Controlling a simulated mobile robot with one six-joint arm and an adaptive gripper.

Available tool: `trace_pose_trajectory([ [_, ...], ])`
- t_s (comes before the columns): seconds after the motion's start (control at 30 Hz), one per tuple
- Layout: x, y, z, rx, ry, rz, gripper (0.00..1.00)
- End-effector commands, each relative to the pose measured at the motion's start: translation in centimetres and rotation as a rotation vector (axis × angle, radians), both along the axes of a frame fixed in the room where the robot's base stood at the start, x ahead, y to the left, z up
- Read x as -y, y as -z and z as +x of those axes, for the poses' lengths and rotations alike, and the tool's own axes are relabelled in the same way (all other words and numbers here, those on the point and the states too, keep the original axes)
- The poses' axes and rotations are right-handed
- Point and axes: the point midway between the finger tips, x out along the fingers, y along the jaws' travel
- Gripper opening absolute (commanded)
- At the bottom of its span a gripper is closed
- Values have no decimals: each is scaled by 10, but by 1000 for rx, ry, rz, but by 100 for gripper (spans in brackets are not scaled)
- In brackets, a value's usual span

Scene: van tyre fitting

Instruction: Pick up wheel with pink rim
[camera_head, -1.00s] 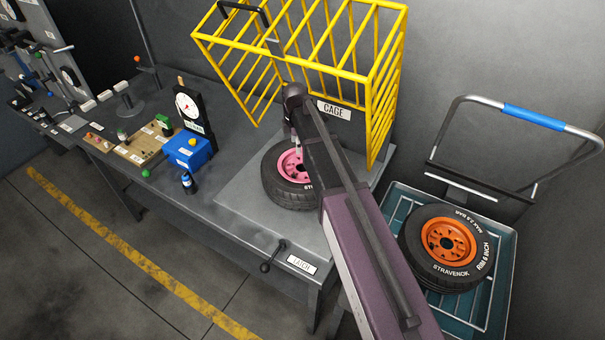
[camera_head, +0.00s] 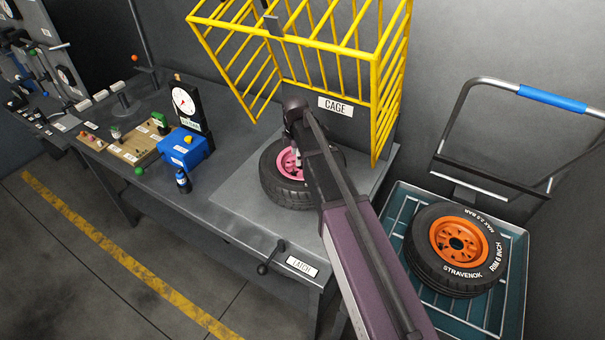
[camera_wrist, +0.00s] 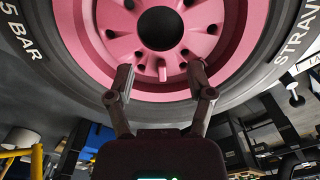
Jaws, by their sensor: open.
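The wheel with the pink rim (camera_head: 290,163) lies flat on the plate on the bench under the raised cage, partly hidden by my arm. In the wrist view its pink rim (camera_wrist: 225,25) and black tyre (camera_wrist: 62,62) fill the upper part. My gripper (camera_wrist: 159,78) is open, its two fingers apart over the lower part of the pink rim. A small pink stub on the rim shows between the fingertips. I cannot tell whether the fingers touch the rim. In the head view the gripper is mostly hidden behind my arm.
The yellow cage (camera_head: 375,105) stands open above the wheel. A wheel with an orange rim (camera_head: 458,241) lies on a teal cart (camera_head: 516,268) at right. A gauge (camera_head: 186,103), blue box (camera_head: 185,150) and small bottle (camera_head: 183,181) stand left. A latch handle (camera_head: 271,257) is at the front edge.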

Motion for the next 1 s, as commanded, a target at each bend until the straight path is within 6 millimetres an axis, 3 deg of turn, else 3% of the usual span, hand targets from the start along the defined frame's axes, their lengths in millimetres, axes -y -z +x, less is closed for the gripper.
trace_pose_trajectory([
  [0.57,0,5,0,0,0,0,69],
  [1.0,-4,37,-2,0,1,0,69],
])
